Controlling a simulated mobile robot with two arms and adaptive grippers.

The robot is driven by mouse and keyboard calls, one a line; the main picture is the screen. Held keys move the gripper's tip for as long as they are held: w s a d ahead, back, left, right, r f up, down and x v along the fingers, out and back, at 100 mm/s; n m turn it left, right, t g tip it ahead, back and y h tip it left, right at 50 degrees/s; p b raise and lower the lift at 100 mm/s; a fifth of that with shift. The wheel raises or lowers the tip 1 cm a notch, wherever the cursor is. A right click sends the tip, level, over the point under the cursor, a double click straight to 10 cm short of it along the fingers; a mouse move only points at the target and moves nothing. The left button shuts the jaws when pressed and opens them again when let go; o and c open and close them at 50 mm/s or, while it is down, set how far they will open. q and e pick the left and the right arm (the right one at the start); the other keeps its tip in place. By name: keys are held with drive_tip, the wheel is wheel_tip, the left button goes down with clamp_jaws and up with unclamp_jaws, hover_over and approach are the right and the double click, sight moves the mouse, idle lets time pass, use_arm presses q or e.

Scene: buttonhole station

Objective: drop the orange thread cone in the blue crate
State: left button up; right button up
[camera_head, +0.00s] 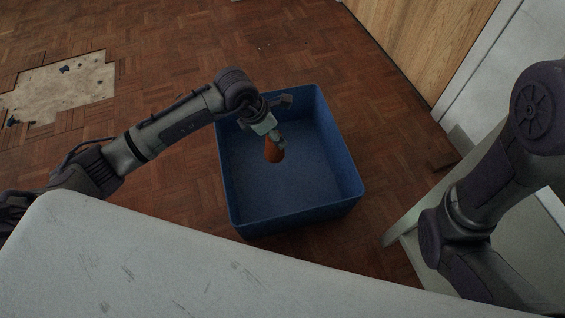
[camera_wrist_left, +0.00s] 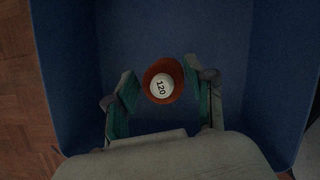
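The orange thread cone (camera_head: 274,153) is just below my left gripper (camera_head: 277,124), within the outline of the blue crate (camera_head: 343,199). In the left wrist view its white top marked 120 (camera_wrist_left: 162,86) faces the camera, between the fingers of my left gripper (camera_wrist_left: 162,88). The fingers stand apart, with a small gap beside the cone on the left, so the gripper looks open. I cannot tell whether the cone is in the air or touches the crate floor. My right gripper is out of view; only part of the right arm shows.
The crate stands on a parquet floor (camera_head: 185,45) and otherwise looks empty. A pale table top (camera_head: 130,255) fills the near side. A wooden panel (camera_head: 425,40) rises at the back right. A bare patch (camera_head: 62,88) shows in the parquet at the left.

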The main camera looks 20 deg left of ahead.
use_arm(q)
drive_tip(key=shift+o, duration=1.4)
drive_tip(key=v, duration=1.2)
drive_tip(key=shift+d, duration=0.1)
